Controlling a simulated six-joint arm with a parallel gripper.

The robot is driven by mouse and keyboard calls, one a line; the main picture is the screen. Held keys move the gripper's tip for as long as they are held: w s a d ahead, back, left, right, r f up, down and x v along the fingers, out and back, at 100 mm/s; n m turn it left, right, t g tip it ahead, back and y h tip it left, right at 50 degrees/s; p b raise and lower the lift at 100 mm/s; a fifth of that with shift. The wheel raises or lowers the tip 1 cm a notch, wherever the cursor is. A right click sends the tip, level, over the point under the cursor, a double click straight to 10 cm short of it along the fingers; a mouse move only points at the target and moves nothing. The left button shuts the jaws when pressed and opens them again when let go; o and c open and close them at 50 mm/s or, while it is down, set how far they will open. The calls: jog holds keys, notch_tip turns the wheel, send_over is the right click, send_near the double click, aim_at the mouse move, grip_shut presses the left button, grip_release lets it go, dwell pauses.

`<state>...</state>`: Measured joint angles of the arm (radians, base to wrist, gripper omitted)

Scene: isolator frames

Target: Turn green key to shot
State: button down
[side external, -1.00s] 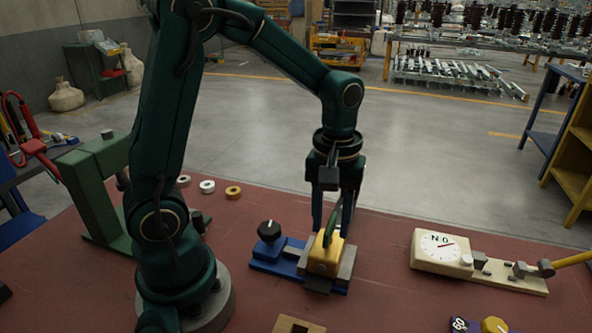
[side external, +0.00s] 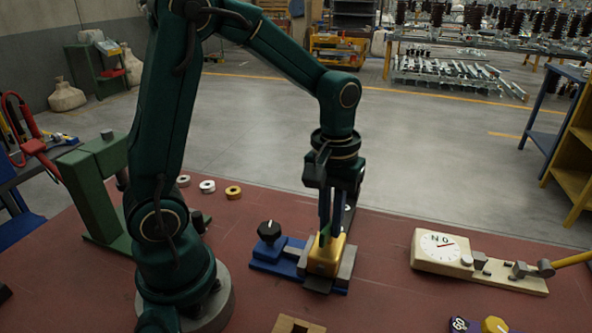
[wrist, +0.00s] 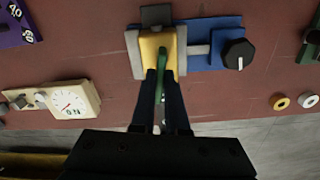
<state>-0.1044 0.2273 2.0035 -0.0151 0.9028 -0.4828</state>
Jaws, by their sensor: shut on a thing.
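The green key (side external: 322,239) stands in the top of a yellow block (side external: 326,260). My gripper (side external: 327,232) is above the block, with its fingers pointing down and shut on the key. In the wrist view the green key (wrist: 161,80) shows as a thin strip between the two dark fingers (wrist: 159,88), running to the yellow block (wrist: 154,45). The fingers hide part of the key. I cannot make out a "shot" mark on the block.
Grey jaws of a blue vise (side external: 272,256) flank the block; its black knob (side external: 269,231) stands left. A cream gauge box (side external: 436,252) is at the right. A green press (side external: 97,190) and several small rings (side external: 207,187) are at the left. Red tabletop between is clear.

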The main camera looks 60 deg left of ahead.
jog(key=m, duration=0.4)
jog(key=shift+m, duration=0.3)
jog(key=m, duration=0.3)
jog(key=shift+m+h, duration=0.3)
jog(key=m, duration=0.3)
jog(key=shift+m, duration=2.2)
jog(key=shift+a, duration=0.1)
jog(key=c, duration=0.9)
grip_release()
jog(key=shift+r, duration=0.1)
